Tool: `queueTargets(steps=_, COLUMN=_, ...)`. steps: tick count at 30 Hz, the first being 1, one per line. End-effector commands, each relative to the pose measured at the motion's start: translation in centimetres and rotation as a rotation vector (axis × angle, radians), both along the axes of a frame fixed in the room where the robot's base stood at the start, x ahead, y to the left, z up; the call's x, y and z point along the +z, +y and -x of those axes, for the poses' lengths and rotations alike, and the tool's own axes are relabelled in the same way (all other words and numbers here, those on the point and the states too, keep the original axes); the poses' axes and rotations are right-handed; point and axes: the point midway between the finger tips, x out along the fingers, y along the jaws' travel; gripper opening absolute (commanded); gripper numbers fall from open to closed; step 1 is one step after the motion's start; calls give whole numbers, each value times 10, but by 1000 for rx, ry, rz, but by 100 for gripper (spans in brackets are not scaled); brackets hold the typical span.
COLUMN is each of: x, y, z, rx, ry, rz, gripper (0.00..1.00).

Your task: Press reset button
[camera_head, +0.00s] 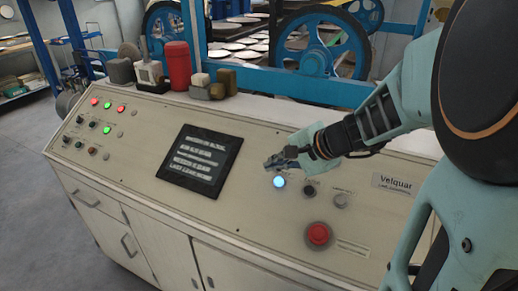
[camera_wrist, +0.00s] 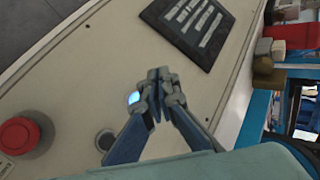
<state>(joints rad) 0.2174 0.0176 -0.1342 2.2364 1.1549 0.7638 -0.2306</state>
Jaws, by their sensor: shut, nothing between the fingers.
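The control panel (camera_head: 150,125) is a sloped cream console top. A lit blue-white button (camera_head: 279,182) sits on it right of the dark screen; it also shows in the wrist view (camera_wrist: 133,98), partly hidden by a finger. A dark button (camera_head: 309,190) and a grey one (camera_head: 341,200) are to its right. The labels are too small to read, so I cannot tell which button is reset. My gripper (camera_head: 272,164) is shut and empty, just above and behind the lit button. In the wrist view my gripper (camera_wrist: 160,75) has its fingertips together, beside the lit button; contact is not visible.
A large red mushroom button (camera_head: 318,234) is at the front right of the panel. The dark screen (camera_head: 200,160) is left of my gripper. A red canister (camera_head: 178,65) and small blocks (camera_head: 223,80) stand along the back edge. Blue machinery (camera_head: 310,65) is behind.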

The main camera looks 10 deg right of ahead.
Motion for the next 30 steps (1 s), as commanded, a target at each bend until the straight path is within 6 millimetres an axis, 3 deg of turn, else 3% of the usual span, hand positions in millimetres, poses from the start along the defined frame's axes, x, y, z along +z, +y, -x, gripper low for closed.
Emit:
queueTargets(steps=7, x=-6, y=-2, z=-2, rx=-1, ry=1, rz=1, gripper=0)
queueTargets(steps=21, x=-62, y=-19, z=-28, rx=-3, ry=0, rz=2, gripper=0)
queueTargets(steps=30, x=-76, y=-25, z=-37, rx=-1, ry=0, rz=2, gripper=0)
